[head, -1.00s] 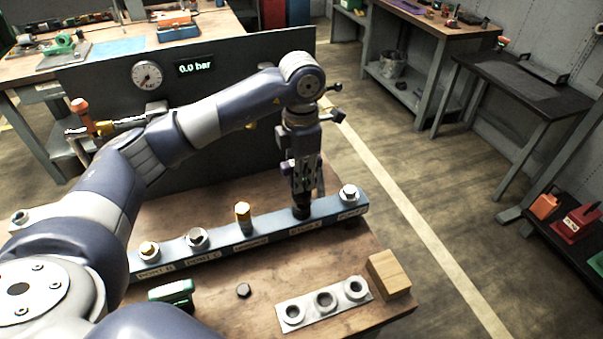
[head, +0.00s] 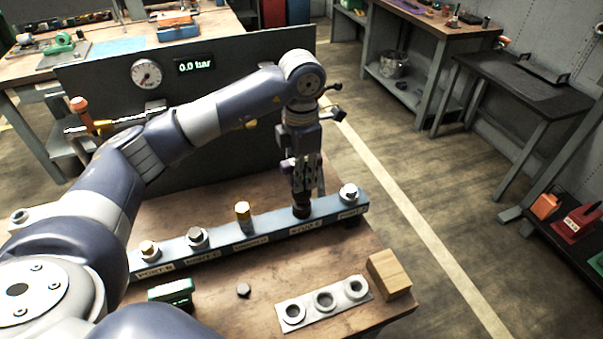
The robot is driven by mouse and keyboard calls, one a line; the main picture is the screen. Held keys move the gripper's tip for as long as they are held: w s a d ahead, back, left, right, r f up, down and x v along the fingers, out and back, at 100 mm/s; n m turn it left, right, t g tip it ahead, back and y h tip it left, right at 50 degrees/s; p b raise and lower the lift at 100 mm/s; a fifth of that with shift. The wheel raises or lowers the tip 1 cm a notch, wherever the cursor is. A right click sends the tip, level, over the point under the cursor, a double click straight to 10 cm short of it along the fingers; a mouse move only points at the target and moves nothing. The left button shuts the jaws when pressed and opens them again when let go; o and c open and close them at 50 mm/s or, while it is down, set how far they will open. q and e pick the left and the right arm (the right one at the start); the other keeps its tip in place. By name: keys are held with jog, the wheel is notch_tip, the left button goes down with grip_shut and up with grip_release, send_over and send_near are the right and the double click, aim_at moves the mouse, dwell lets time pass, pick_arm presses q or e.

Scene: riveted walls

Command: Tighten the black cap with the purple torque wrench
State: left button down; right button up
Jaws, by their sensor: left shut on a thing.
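My left gripper (head: 303,184) points down over the blue manifold bar (head: 218,250), near its right end. It is shut on the purple torque wrench (head: 287,167), which is mostly hidden by the fingers; only small purple parts show. The dark lower end below the fingers meets the black cap (head: 301,212) on the second port from the right. I cannot tell how fully it is seated. My right gripper is out of view.
In front lie a dark hex piece (head: 243,291), a grey three-ring holder (head: 283,318), a wooden block (head: 389,274) and a green item (head: 172,292). A panel (head: 240,130) with a gauge reading 0.0 bar stands behind.

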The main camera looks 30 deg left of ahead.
pick_arm(q)
jog(key=shift+f, duration=0.2)
dwell(0.4)
jog(key=shift+f+b, duration=0.95)
jog(key=shift+b, duration=0.05)
jog(key=shift+f, duration=0.15)
dwell(0.4)
jog(key=shift+b, duration=0.4)
jog(key=shift+m+b, duration=0.45)
jog(key=shift+m, duration=0.75)
jog(key=shift+m+b, duration=0.4)
jog(key=shift+m, duration=0.8)
